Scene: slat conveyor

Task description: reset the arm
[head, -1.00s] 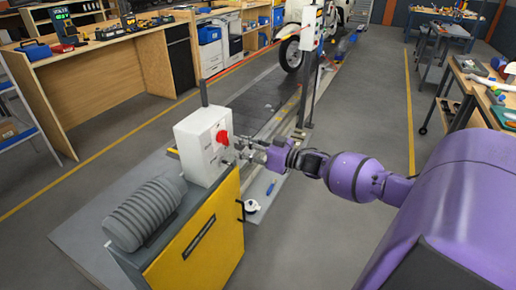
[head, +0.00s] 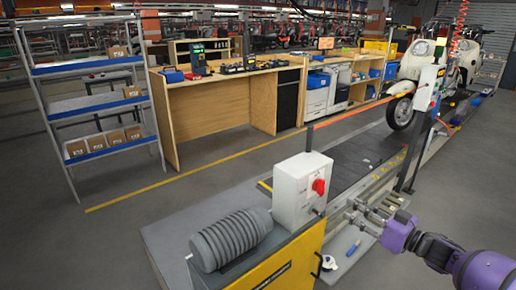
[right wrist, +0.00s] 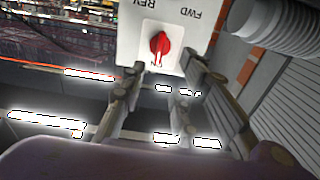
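The white control box (head: 296,190) with a red rotary knob (head: 319,187) stands on the yellow-fronted end of the conveyor. In the right wrist view, the knob (right wrist: 160,45) points between the FWD and REV labels, which appear upside down. My right gripper (head: 358,212) is in front of the box, to the right of the knob in the head view. In the right wrist view, its fingers (right wrist: 165,77) are spread, with nothing held between them. The knob shows beyond the fingertips, apparently apart from them. My left gripper is in neither current view.
A grey ribbed motor (head: 232,240) sits beside the box. The dark conveyor (head: 355,160) runs back towards a white scooter (head: 408,85). A blue-handled tool (head: 354,248) lies low beside the conveyor. A wooden workbench (head: 215,100) and shelf rack (head: 95,105) stand behind. The floor between is clear.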

